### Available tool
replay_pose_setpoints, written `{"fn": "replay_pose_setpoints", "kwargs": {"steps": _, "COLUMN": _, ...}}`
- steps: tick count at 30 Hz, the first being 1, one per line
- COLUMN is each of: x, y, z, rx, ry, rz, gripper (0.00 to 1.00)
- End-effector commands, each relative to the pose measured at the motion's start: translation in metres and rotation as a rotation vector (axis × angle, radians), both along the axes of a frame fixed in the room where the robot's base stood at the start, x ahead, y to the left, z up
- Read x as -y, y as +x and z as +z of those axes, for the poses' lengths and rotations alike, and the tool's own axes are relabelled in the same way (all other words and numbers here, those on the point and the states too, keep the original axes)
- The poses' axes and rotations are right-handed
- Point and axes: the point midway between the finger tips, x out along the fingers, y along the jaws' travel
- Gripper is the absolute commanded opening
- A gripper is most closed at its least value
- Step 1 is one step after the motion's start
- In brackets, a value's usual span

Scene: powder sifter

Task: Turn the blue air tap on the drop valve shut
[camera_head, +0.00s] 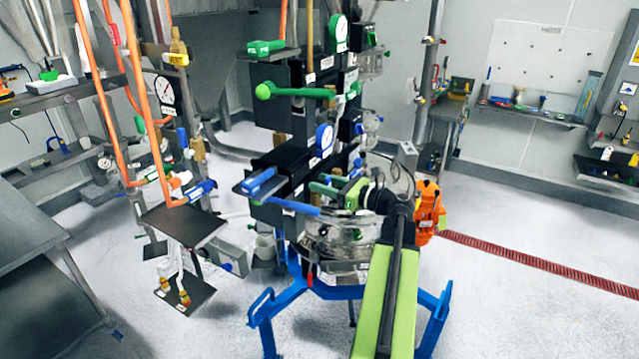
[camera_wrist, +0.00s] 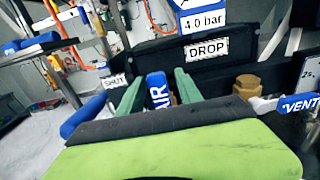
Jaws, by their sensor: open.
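The blue air tap (camera_wrist: 157,92), lettered AIR, stands upright in the wrist view against the black drop valve (camera_wrist: 165,55), which carries a DROP label (camera_wrist: 208,48). My gripper (camera_wrist: 159,75) is open, one green finger on each side of the tap. I cannot tell whether either finger touches it. A SHUT label (camera_wrist: 116,81) sits left of the tap, beyond the left finger. In the head view my gripper (camera_head: 336,188) reaches the drop valve's front; the tap is too small to tell apart there.
A blue VENT tap (camera_wrist: 300,104) and a brass fitting (camera_wrist: 246,84) lie right of my gripper. A clear vessel (camera_head: 343,235) and blue stand (camera_head: 265,310) are below. Open floor lies right.

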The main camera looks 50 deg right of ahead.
Motion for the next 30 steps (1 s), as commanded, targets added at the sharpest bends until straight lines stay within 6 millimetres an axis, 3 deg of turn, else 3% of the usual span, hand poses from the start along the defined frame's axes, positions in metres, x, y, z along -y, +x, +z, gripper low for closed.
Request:
{"fn": "replay_pose_setpoints", "kwargs": {"steps": 4, "x": -0.0025, "y": 0.0111, "z": 0.0, "rx": 0.0, "ry": 0.0, "rz": -0.001, "gripper": 0.42}}
{"fn": "replay_pose_setpoints", "kwargs": {"steps": 12, "x": -0.0027, "y": 0.0121, "z": 0.0, "rx": 0.0, "ry": 0.0, "rz": -0.001, "gripper": 0.42}}
{"fn": "replay_pose_setpoints", "kwargs": {"steps": 22, "x": -0.0024, "y": 0.0116, "z": 0.0, "rx": 0.0, "ry": 0.0, "rz": -0.002, "gripper": 0.0}}
{"fn": "replay_pose_setpoints", "kwargs": {"steps": 30, "x": -0.0022, "y": 0.0113, "z": -0.0001, "rx": 0.0, "ry": 0.0, "rz": -0.002, "gripper": 0.0}}
